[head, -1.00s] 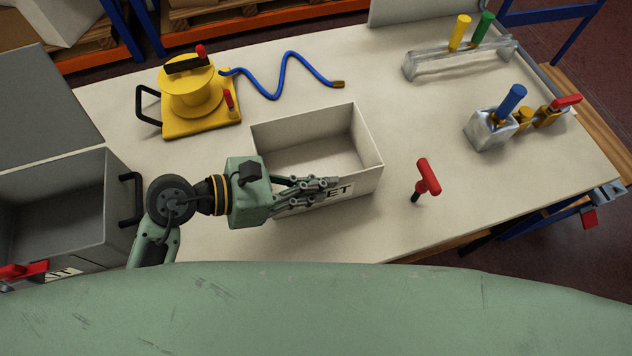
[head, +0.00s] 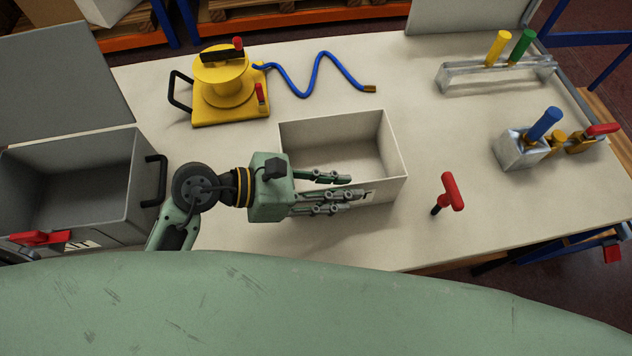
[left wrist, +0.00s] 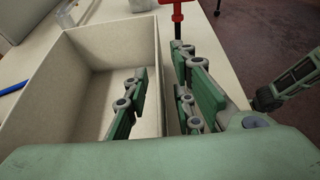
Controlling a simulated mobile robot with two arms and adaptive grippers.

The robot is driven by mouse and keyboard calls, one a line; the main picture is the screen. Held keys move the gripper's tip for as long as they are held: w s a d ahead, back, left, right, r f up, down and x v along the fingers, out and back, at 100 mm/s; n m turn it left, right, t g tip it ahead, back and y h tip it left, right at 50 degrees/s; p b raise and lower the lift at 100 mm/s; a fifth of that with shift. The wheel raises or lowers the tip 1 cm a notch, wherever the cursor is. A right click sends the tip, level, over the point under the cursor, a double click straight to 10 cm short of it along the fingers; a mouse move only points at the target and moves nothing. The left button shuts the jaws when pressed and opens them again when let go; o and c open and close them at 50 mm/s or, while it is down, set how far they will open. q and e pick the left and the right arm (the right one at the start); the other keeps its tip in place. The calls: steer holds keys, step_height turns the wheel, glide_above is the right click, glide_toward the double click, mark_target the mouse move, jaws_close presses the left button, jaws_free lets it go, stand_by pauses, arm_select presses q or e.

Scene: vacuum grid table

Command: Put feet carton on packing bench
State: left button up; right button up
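The feet carton, an open off-white box (head: 394,160), sits on a pale tabletop (head: 420,125). It looks empty. It also shows in the left wrist view (left wrist: 82,100). Its front label is mostly hidden by my fingers. My left gripper (head: 345,189) is at the carton's front wall with its fingers spread. In the left wrist view, one finger is inside the carton and two are outside, with the wall between them; I see no clear grip on it. My right gripper does not show in the head view. I cannot tell whether the pale tabletop is the packing bench.
A yellow device (head: 225,85) with a blue hose (head: 315,75) is behind. A grey bin (head: 120,185) is at left. A metal block (head: 518,150) and a clear rack (head: 490,75) are at right.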

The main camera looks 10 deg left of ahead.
arm_select(q)
steer(key=shift+r, duration=0.1)
steer(key=shift+s+a, duration=0.1)
steer(key=shift+a, duration=0.2)
steer(key=b+v, duration=0.2)
steer(key=v, duration=0.9)
steer(key=shift+a+r+b, duration=0.2)
steer(key=shift+b, duration=0.2)
steer(key=shift+s, duration=0.1)
